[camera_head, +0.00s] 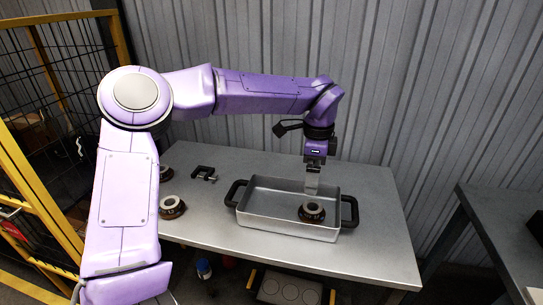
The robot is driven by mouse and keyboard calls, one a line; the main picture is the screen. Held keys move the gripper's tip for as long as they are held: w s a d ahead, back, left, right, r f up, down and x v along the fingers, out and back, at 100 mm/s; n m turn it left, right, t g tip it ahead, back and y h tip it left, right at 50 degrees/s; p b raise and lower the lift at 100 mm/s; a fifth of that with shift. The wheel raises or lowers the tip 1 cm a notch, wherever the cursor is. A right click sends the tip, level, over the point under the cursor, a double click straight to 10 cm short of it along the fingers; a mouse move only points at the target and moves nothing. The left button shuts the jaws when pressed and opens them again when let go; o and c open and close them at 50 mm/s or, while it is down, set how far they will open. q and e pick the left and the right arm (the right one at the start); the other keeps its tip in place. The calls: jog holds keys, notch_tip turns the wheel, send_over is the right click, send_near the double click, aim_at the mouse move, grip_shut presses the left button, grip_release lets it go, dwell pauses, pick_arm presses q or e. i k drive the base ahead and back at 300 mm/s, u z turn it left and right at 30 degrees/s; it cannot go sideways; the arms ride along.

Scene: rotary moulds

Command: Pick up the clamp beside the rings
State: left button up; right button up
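The clamp (204,173), a small dark C-shaped piece, lies on the grey table toward the back left. Two dark rings with light tops are near it: one ring (171,208) in front and to its left, another ring (165,173) at the left, partly hidden by my arm. A third ring (311,213) sits inside the grey metal tray (270,220). My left gripper (311,189) points down over the tray, just above and behind that ring, well to the right of the clamp. Its fingers show edge-on, so their opening is unclear. My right gripper is not in view.
The tray has black handles (236,193) at both ends. The table (385,230) is clear to the right of it and between clamp and tray. A corrugated wall stands behind, a yellow-framed mesh cage (40,190) at left, another table (505,235) at right.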

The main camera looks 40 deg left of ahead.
aim_at(209, 171)
jog(key=z, duration=1.45)
jog(key=k, duration=1.85)
jog(key=u, duration=1.4)
jog(key=i, duration=1)
